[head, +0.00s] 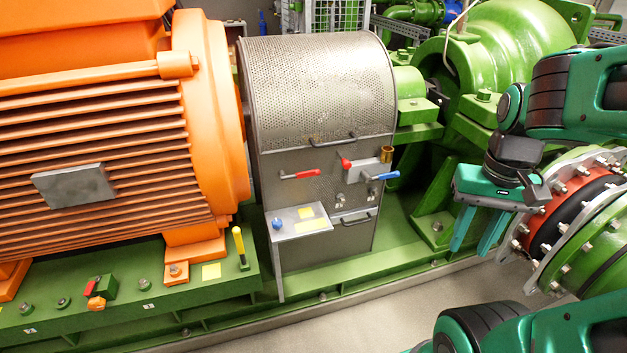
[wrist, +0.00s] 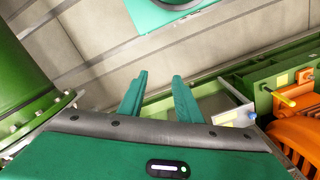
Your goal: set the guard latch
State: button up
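The guard (head: 315,85) is a grey perforated metal cover between the orange motor and the green machine. Its front carries a red lever (head: 300,174) lying level, a small red-handled part (head: 345,163), and a blue lever (head: 385,176) beside a grey block (head: 360,171). I cannot tell which of these is the latch. My gripper (head: 472,250) is open and empty, fingers pointing down, to the right of the guard and apart from it. Its two spread fingers also show in the wrist view (wrist: 158,85), with nothing between them.
A small shelf (head: 300,232) with a blue knob (head: 277,223) juts from the guard's lower front. A yellow-handled lever (head: 239,243) stands on the green base. The orange motor (head: 90,120) fills the left; a bolted flange pipe (head: 580,215) is at right. Floor in front is clear.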

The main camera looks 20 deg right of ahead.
jog(key=shift+o, duration=0.6)
jog(key=w+d+f+t+h, duration=0.1)
jog(key=w+f, duration=0.1)
jog(key=w, duration=0.4)
jog(key=w+d+f+t+h, duration=0.1)
jog(key=w+d+f+t, duration=0.1)
jog(key=w, duration=0.4)
jog(key=m+t+y, duration=0.2)
jog(key=m+t, duration=1)
jog(key=t, duration=0.3)
send_near(309, 175)
jog(key=w, duration=0.8)
jog(key=shift+a, duration=0.1)
